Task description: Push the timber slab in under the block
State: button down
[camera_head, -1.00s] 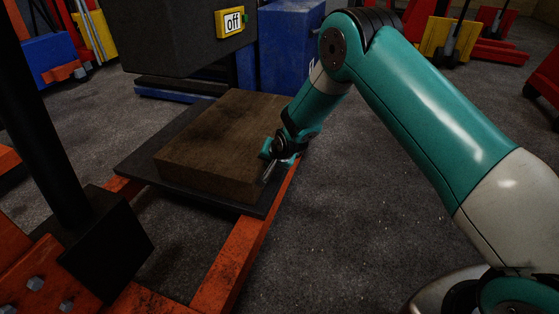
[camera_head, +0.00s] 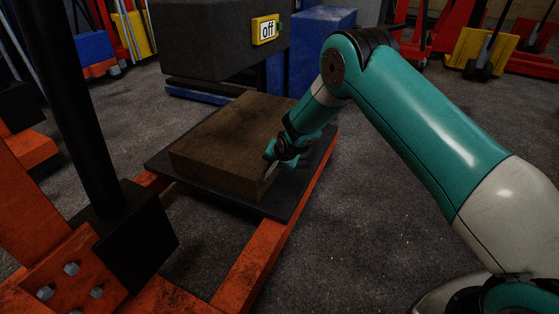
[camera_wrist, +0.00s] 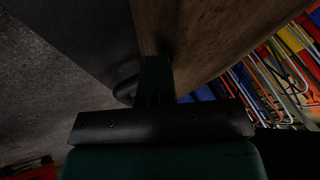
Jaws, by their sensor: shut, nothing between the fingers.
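The timber slab (camera_head: 222,150), a thick brown wooden piece, lies flat on the dark plate (camera_head: 290,196) of the orange jack. The dark grey block (camera_head: 205,45) hangs behind and above the slab, with a gap below it; how far the slab's far end reaches beneath it cannot be told. My gripper (camera_head: 268,172) is shut and empty, low at the slab's right side near its front corner. In the wrist view the shut fingers (camera_wrist: 156,75) point at the slab's face (camera_wrist: 200,35), seemingly touching it, above the dark plate (camera_wrist: 85,40).
A yellow sign reading "off" (camera_head: 266,30) is fixed to the block. A blue box-shaped part (camera_head: 315,40) stands behind. The jack's black post (camera_head: 75,110) and orange rails (camera_head: 265,262) are at the left and front. The floor right of the jack is clear.

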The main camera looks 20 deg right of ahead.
jog(key=s+d+r+p, duration=0.4)
jog(key=s+r+p, duration=0.3)
jog(key=s+r, duration=0.15)
jog(key=s+a+r+n+g+y+p, duration=0.1)
jog(key=s+a+r+n+g, duration=0.15)
jog(key=s+r, duration=0.65)
jog(key=s+a+r+n+g+y+p, duration=0.1)
jog(key=s+a+r+n+y, duration=0.25)
jog(key=r, duration=0.85)
jog(key=s+r+n+g+h+p, duration=0.15)
jog(key=s+r+n, duration=0.35)
jog(key=s, duration=0.7)
jog(key=s+r+n+g+p, duration=0.25)
jog(key=s+r, duration=0.55)
jog(key=s, duration=0.4)
notch_tip(320, 180, up, 36)
jog(key=p, duration=3.5)
jog(key=shift+w+a, duration=0.2)
jog(key=shift+a, duration=0.15)
